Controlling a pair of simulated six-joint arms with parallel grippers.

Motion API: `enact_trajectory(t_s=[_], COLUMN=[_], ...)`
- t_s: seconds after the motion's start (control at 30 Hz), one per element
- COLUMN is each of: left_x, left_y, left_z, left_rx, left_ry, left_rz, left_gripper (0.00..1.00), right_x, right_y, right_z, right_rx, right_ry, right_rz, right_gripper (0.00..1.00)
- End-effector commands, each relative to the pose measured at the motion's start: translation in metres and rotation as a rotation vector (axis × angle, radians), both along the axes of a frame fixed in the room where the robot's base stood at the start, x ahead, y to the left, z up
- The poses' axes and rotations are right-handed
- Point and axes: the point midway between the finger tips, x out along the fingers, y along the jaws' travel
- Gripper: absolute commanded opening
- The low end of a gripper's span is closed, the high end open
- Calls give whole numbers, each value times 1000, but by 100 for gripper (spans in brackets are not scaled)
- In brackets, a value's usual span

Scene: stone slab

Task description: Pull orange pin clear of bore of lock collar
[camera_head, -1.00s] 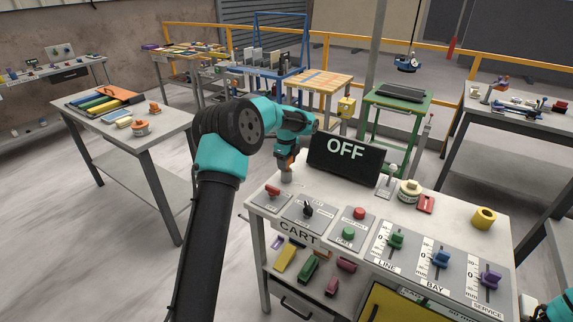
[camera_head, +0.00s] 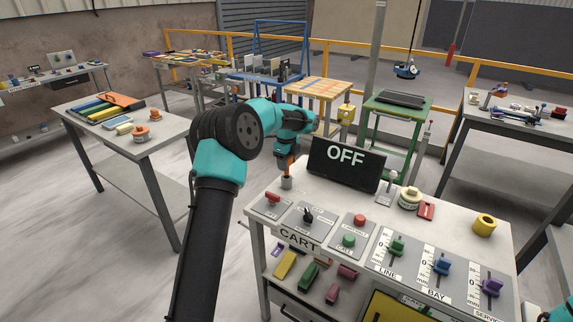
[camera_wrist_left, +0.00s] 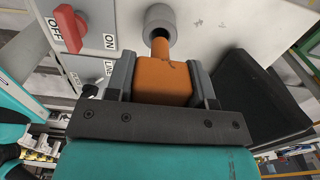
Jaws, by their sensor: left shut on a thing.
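The orange pin (camera_wrist_left: 163,78) has a block-shaped head and a thinner round shaft. My left gripper (camera_wrist_left: 163,92) is shut on the head, with one dark finger on each side. The grey lock collar (camera_wrist_left: 158,14) is a short cylinder standing on the cart top. The pin's shaft reaches the dark mouth of its bore; I cannot tell how much, if any, is inside. In the head view, the left gripper (camera_head: 288,160) is above the collar (camera_head: 286,183) at the cart's back left corner. The right gripper is out of frame; part of that arm shows at the lower right.
A red switch (camera_head: 271,198) stands in front of the collar, and a black OFF display (camera_head: 345,163) stands to its right. Sliders and buttons cover the cart's front.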

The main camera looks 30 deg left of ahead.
Motion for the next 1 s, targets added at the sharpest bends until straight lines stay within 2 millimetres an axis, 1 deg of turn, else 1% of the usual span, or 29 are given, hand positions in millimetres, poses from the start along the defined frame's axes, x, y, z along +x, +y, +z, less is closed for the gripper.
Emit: enact_trajectory(t_s=[0.47,1.0], left_x=[0,0], left_y=[0,0], left_z=[4,37], left_rx=[0,0], left_ry=[-2,-2], left_rz=[0,0], left_gripper=[19,19], right_x=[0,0], right_y=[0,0], right_z=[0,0], right_rx=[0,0], right_ry=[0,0], right_rz=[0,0], right_gripper=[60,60])
